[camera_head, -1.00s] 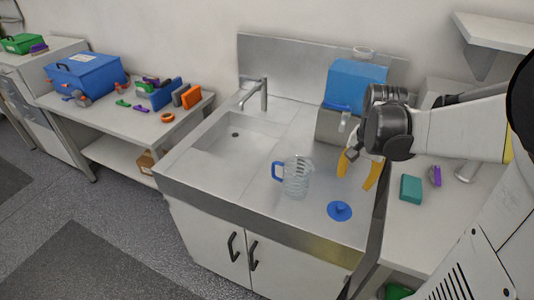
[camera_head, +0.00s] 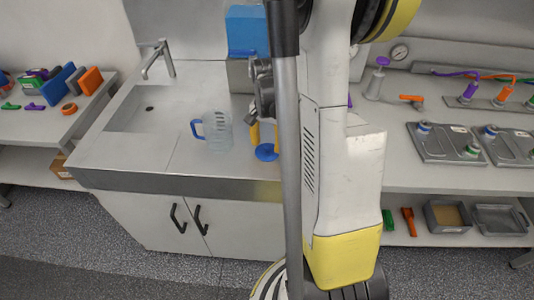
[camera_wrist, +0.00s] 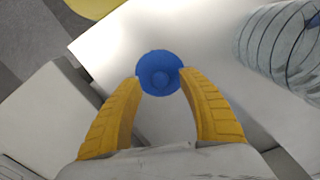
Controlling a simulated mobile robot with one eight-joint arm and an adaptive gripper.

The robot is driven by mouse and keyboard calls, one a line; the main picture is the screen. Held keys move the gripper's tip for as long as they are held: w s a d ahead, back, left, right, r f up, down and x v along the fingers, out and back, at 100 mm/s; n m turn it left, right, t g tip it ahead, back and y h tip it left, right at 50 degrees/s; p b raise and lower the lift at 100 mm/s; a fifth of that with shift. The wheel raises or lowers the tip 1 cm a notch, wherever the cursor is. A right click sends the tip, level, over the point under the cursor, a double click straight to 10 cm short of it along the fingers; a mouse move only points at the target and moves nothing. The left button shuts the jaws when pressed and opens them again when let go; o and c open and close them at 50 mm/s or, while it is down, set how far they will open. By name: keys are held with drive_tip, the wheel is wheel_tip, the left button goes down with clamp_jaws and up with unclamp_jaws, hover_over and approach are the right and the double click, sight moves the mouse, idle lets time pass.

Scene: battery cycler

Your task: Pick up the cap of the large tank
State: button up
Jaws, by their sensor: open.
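A round blue cap (camera_head: 266,153) with a raised centre knob lies on the steel counter, right of the clear pitcher. It also shows in the wrist view (camera_wrist: 160,64). My gripper (camera_wrist: 160,76) is open, its two yellow fingertips on either side of the cap, at or very near its rim. I cannot tell whether they touch it. In the head view my gripper (camera_head: 265,137) is just above the cap and partly hidden by my arm.
The clear pitcher (camera_head: 217,131) with a blue handle stands close to the left of the cap; it also shows in the wrist view (camera_wrist: 285,45). The sink (camera_head: 150,108) is farther left. Metal trays (camera_head: 445,143) with fittings lie on the right bench.

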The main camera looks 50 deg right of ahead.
wheel_tip(320, 180, down, 2)
drive_tip(key=shift+f, duration=0.15)
clamp_jaws()
drive_tip(key=shift+r, duration=0.2)
